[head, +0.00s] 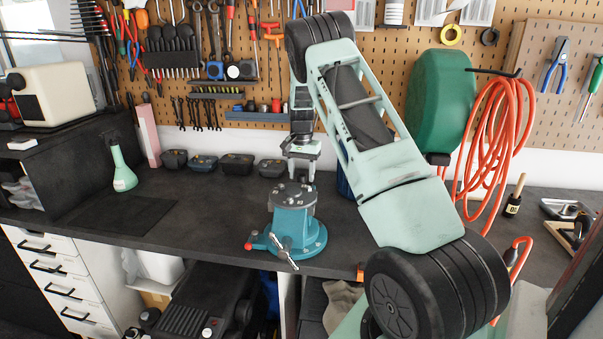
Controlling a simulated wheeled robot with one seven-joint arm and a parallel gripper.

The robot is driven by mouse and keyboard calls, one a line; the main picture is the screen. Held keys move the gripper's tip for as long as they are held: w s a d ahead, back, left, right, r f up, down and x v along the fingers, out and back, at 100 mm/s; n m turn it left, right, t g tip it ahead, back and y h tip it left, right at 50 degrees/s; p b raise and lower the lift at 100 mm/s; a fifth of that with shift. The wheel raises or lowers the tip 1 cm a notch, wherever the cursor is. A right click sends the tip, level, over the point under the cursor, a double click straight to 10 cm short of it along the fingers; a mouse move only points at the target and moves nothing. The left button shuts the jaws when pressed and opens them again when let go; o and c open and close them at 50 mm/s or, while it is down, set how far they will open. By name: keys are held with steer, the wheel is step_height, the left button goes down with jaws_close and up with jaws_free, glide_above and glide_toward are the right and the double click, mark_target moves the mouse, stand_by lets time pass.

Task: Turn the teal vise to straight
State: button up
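The teal vise (290,226) stands on the dark benchtop near its front edge, in the middle of the head view. It has a round teal base, a grey upper part and a silver bar handle (286,256) at the front. A small red-ended lever sticks out at its lower left. My gripper (302,174) points down just above and behind the vise's top. It looks apart from the vise, but the gap is hard to judge. Its fingers are small and partly hidden, so I cannot tell if they are open.
A green bottle (122,170) stands at the left near a dark mat (118,214). An orange hose (492,135) hangs at the right. The benchtop left of the vise is clear.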

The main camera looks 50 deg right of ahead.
steer(key=shift+r, duration=0.1)
step_height(320, 180, up, 17)
steer(key=b, duration=0.4)
steer(key=shift+r, duration=0.15)
steer(key=shift+a, duration=0.15)
stand_by(0.3)
